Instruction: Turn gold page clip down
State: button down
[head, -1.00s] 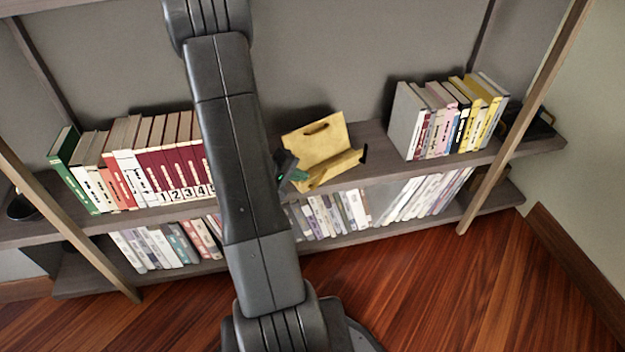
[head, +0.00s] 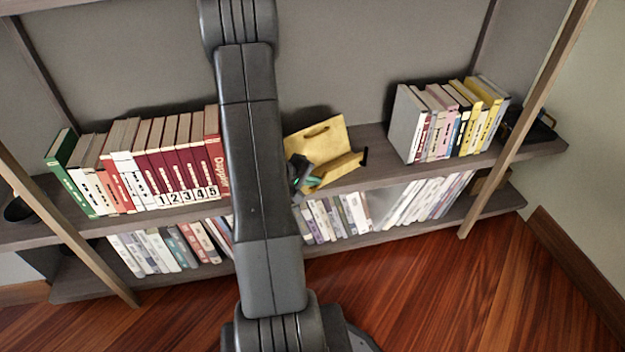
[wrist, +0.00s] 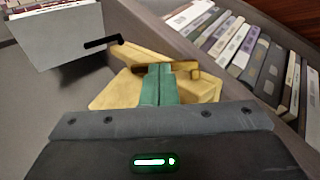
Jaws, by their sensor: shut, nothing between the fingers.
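A yellow book stand (head: 328,147) with a slot in its back panel stands on the upper shelf; its body also shows in the wrist view (wrist: 118,90). The gold page clip (wrist: 182,67) is a short bar with a bent end at the stand's front ledge. A black page clip (wrist: 103,42) sticks out at the ledge's other end and shows in the head view (head: 365,156). My gripper (wrist: 158,69) is shut and empty. Its green fingertips overlap the gold clip in the wrist view; I cannot tell whether they touch. In the head view my gripper (head: 309,180) hides the gold clip.
Books (head: 160,165) stand left of the stand, and another group (head: 445,120) stands to its right. Bare upper shelf (head: 385,172) lies between the stand and the right group. More books (head: 335,215) fill the lower shelf.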

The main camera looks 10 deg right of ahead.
aim_at(323, 176)
jog(key=shift+w+d+r+y, duration=0.1)
jog(key=shift+d+y, duration=0.1)
jog(key=shift+y, duration=0.1)
jog(key=shift+w+d+r+g+y+p, duration=0.15)
jog(key=shift+d+g+y+p, duration=0.3)
jog(key=shift+y+p, duration=0.35)
jog(key=y+p, duration=0.1)
jog(key=g+p, duration=0.1)
jog(key=p, duration=0.1)
jog(key=shift+w+d+y, duration=0.15)
jog(key=shift+d+y, duration=0.15)
jog(key=shift+y, duration=0.1)
jog(key=p, duration=0.2)
jog(key=y+p, duration=0.1)
jog(key=p, duration=0.1)
jog(key=shift+w+d+f+g+y, duration=0.2)
jog(key=shift+d+f+g+y, duration=0.05)
jog(key=shift+d+f+y, duration=0.1)
jog(key=shift+w+d+f+g+y+p, duration=0.1)
jog(key=shift+f+g+y+p, duration=0.2)
jog(key=shift+p, duration=0.65)
jog(key=shift+w+d+g+y+p, duration=0.1)
jog(key=shift+y+p, duration=0.25)
jog(key=shift+p, duration=0.6)
jog(key=shift+d+f+p, duration=0.25)
jog(key=shift+p, duration=0.35)
jog(key=shift+w+d+f, duration=0.1)
jog(key=shift+d+f, duration=0.15)
jog(key=shift+f, duration=0.1)
